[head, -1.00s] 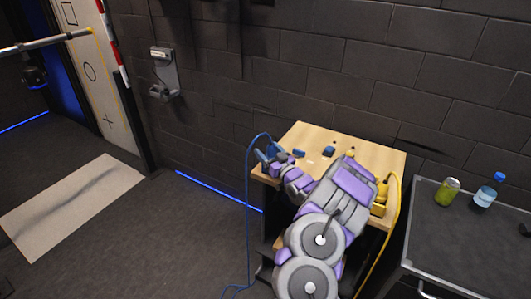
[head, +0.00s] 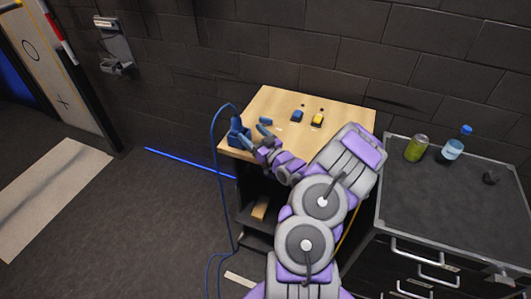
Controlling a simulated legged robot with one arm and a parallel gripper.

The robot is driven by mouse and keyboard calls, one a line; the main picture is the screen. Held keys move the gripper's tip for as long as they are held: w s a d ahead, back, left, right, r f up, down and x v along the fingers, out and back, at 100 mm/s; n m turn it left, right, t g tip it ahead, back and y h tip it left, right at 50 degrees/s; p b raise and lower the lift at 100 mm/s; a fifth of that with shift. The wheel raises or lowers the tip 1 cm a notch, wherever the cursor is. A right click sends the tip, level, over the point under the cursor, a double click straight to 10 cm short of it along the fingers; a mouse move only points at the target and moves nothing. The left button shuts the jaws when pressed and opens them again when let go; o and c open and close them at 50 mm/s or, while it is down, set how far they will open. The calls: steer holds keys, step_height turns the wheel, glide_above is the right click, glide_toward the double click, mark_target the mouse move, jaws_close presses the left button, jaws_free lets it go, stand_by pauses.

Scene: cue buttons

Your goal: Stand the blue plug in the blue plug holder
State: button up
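The blue plug holder (head: 238,138) stands at the left front corner of the wooden table. A blue cable (head: 215,145) arches up from the floor to the blue shape at its top. I cannot separate plug from holder there, so I cannot tell whether the plug stands in it. A small separate blue piece (head: 265,121) lies on the table to its right; its identity is unclear. My gripper (head: 259,143) is low over the table's front edge, just right of the holder. Its fingers are too small to read, and contact is unclear.
A blue button (head: 297,116) and a yellow button (head: 317,119) sit mid-table (head: 275,100). My arm covers the table's right front. A dark cabinet (head: 460,200) on the right bears a green can (head: 416,148) and a bottle (head: 453,144). The back left tabletop is clear.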

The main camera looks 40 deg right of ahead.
steer(key=shift+s+a+f+p, duration=0.5)
steer(key=shift+s+a, duration=1.05)
steer(key=shift+s, duration=3.2)
steer(key=w+a+n+g+y, duration=0.1)
steer(key=w+a+n+g, duration=0.4)
steer(key=a+g, duration=0.5)
steer(key=s+a+r+m+g, duration=0.1)
steer(key=s+a+r+g, duration=0.2)
steer(key=s+a+r, duration=0.2)
steer(key=s+a+r+m+g, duration=0.1)
steer(key=s+a+r+g, duration=0.3)
steer(key=s+a, duration=0.7)
steer(key=s+a+r+m+g, duration=0.2)
steer(key=s+a+r+g, duration=0.2)
steer(key=s, duration=1.1)
steer(key=a+r, duration=0.2)
steer(key=a, duration=0.2)
steer(key=shift+s+a, duration=0.25)
steer(key=shift+s, duration=0.05)
